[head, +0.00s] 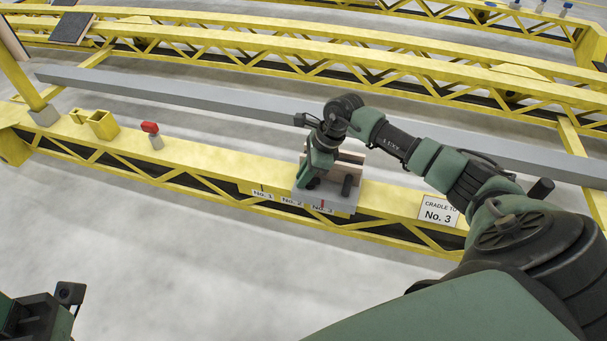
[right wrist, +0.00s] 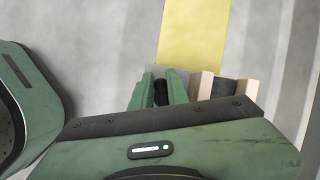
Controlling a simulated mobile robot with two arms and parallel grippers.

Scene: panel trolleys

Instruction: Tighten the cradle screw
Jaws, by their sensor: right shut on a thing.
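The cradle (head: 350,157), a pale wooden block with a dark channel, sits on a grey plate (head: 336,200) on the yellow truss beam (head: 220,161). The cradle also shows right of the fingers in the right wrist view (right wrist: 206,85). My right gripper (head: 308,184) is down at the plate's left side, beside the cradle. Its green fingers are shut on a small dark piece, apparently the cradle screw (right wrist: 161,92), mostly hidden between them. Part of my left gripper (head: 40,315) shows at the bottom left; its fingertips are out of sight.
A sign (head: 440,211) reads "CRADLE TO No. 3". A red-topped block (head: 151,134) stands further left. A long grey bar (head: 200,92) runs behind.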

